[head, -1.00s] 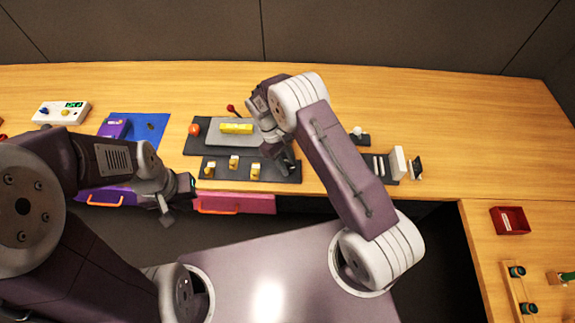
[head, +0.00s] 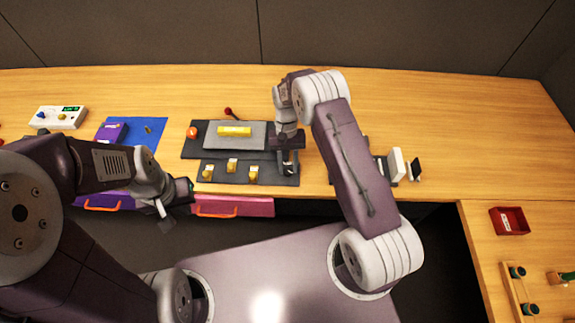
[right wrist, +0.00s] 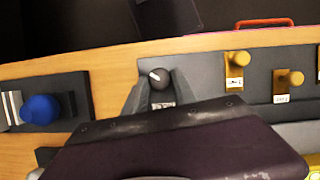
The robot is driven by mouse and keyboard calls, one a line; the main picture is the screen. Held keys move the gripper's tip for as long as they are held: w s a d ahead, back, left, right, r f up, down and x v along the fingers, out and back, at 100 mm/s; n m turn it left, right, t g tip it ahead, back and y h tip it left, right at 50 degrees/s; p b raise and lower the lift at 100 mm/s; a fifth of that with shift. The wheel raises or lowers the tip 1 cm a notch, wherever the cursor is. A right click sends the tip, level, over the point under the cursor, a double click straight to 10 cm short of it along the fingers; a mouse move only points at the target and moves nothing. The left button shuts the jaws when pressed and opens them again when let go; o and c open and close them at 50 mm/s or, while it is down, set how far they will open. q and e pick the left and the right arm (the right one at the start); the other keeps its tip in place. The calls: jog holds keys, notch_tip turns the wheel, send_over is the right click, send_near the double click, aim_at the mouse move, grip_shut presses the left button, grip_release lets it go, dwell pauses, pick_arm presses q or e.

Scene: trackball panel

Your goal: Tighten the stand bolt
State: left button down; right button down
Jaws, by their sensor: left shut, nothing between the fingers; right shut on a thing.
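A round dark knob (right wrist: 158,76) with a white mark stands near the end of a dark panel strip (head: 222,180). A small label below it is too small to read. I cannot tell for sure whether this knob is the stand bolt. My right gripper (right wrist: 161,84) is shut on the knob, one finger on each side. In the head view the right gripper (head: 288,168) points down at the strip's right end and hides the knob. My left gripper (head: 166,211) is shut and empty, in front of the table edge.
Three yellow pegs (head: 232,165) with labels stand on the same strip. Behind is a grey plate (head: 225,141) with a yellow bar, beside a red-orange knob (head: 192,132). A blue dome (right wrist: 40,108) sits on a neighbouring black base. A red tray (head: 509,221) lies at the right.

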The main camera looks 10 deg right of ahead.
jog(key=shift+w+d+r+m, duration=0.1)
jog(key=shift+m, duration=0.6)
jog(key=c, duration=1)
grip_release()
jog(key=b+v, duration=0.1)
jog(key=v, duration=0.8)
jog(key=shift+d, duration=0.15)
